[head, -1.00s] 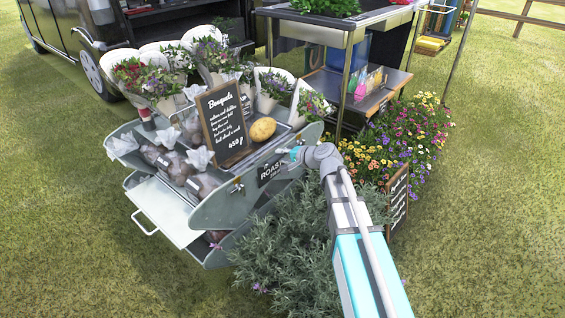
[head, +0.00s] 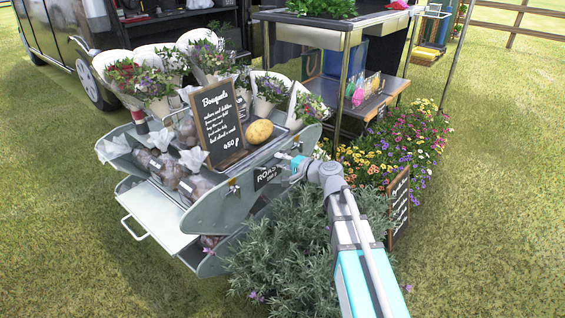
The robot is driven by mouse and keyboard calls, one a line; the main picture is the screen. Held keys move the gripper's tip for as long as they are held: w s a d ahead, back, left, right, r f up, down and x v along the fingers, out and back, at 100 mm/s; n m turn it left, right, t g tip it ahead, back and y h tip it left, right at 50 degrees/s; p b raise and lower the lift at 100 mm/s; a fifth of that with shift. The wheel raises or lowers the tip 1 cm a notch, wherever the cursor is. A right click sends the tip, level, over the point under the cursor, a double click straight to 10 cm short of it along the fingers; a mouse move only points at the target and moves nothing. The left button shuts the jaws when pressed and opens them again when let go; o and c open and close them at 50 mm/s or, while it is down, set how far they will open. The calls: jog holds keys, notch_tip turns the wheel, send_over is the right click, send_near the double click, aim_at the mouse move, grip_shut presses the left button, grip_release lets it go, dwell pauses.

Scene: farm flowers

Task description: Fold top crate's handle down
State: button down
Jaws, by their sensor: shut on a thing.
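My gripper is shut on the top crate's handle, which is small and mostly hidden by the fingers. I cannot make out the handle's angle.
A leafy grey-green bush (head: 285,245) stands below my arm. A tall-legged stall table (head: 345,25) and flower beds (head: 400,140) stand behind and to the right. A pulled-out white shelf (head: 155,222) juts from the stand's left. Open grass lies in front.

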jog(key=shift+a, duration=0.1)
jog(key=shift+c, duration=2.4)
grip_release()
jog(key=shift+s, duration=0.15)
jog(key=shift+s+d+r+n+g+h+p, duration=0.15)
jog(key=shift+s+n+g+p, duration=0.1)
jog(key=shift+s+n+p, duration=0.25)
jog(key=shift+s+d+r+n+g+h+p, duration=0.15)
jog(key=shift+s+n+g+p, duration=0.15)
jog(key=shift+p, duration=0.35)
jog(key=s+d+r+n+g+h+p, duration=0.35)
jog(key=s+d+h+p, duration=0.25)
jog(key=s+d+p, duration=0.4)
jog(key=s+d+r+n+g+h+p, duration=0.25)
jog(key=s+d+g+h+p, duration=0.3)
jog(key=s+d+p, duration=0.45)
notch_tip(320, 180, up, 37)
jog(key=s+a+p, duration=0.1)
jog(key=p, duration=3.6)
jog(key=shift+a+h, duration=0.15)
jog(key=shift+h, duration=0.2)
